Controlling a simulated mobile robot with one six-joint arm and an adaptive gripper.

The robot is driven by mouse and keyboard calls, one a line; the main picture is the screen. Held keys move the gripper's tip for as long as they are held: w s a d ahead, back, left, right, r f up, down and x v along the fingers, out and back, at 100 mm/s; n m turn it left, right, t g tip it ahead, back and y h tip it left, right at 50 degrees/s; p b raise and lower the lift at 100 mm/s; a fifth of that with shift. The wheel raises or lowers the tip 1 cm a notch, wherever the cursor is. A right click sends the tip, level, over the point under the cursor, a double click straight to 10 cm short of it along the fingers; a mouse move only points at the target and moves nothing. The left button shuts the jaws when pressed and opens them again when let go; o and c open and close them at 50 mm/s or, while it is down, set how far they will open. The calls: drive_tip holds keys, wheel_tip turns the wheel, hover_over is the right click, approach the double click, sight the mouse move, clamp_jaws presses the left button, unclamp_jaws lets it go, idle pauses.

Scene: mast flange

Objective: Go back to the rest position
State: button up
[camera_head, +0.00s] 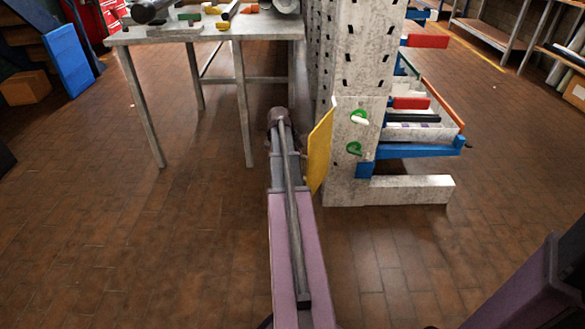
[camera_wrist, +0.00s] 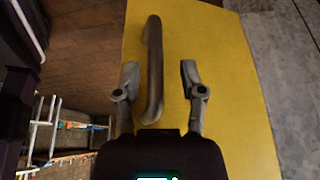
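My gripper (camera_wrist: 160,72) is open in the wrist view, its two fingers spread apart. A grey bar handle (camera_wrist: 154,60) on a yellow panel (camera_wrist: 235,95) lies between the fingers as seen, nearer the left one. Gaps show on both sides, and I cannot tell how far the handle is in depth. In the head view the yellow panel (camera_head: 321,148) stands out edgewise from the left side of a pale perforated post (camera_head: 352,90). My arm reaches forward just left of the panel there, and my gripper cannot be made out in that view.
A metal table (camera_head: 205,32) with tools stands left of the post. A shelf with bins (camera_head: 420,125) and blue brackets is on the post's right. A low pale foot (camera_head: 410,190) juts right along the floor. Brick floor (camera_head: 130,240) is clear at left and front.

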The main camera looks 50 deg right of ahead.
drive_tip(key=shift+a, duration=0.15)
idle(0.4)
drive_tip(key=w+a+n+t+p, duration=0.1)
drive_tip(key=w+a+n, duration=0.35)
drive_tip(key=a, duration=0.45)
drive_tip(key=w+a+r+n+t, duration=0.1)
drive_tip(key=w+a+n, duration=0.3)
drive_tip(key=a, duration=0.5)
drive_tip(key=w+a+n+p, duration=0.1)
drive_tip(key=w+a+n, duration=0.1)
drive_tip(key=a+n, duration=0.55)
drive_tip(key=s+a+r+n+t+y+p, duration=0.15)
drive_tip(key=a+n, duration=0.55)
drive_tip(key=a, duration=0.8)
drive_tip(key=s+a+r+n+t+y+p, duration=0.15)
drive_tip(key=a+n, duration=0.55)
drive_tip(key=a, duration=0.8)
wheel_tip(320, 180, up, 37)
drive_tip(key=g+p, duration=0.1)
drive_tip(key=p, duration=3.6)
drive_tip(key=shift+h, duration=0.4)
drive_tip(key=shift+w, duration=0.1)
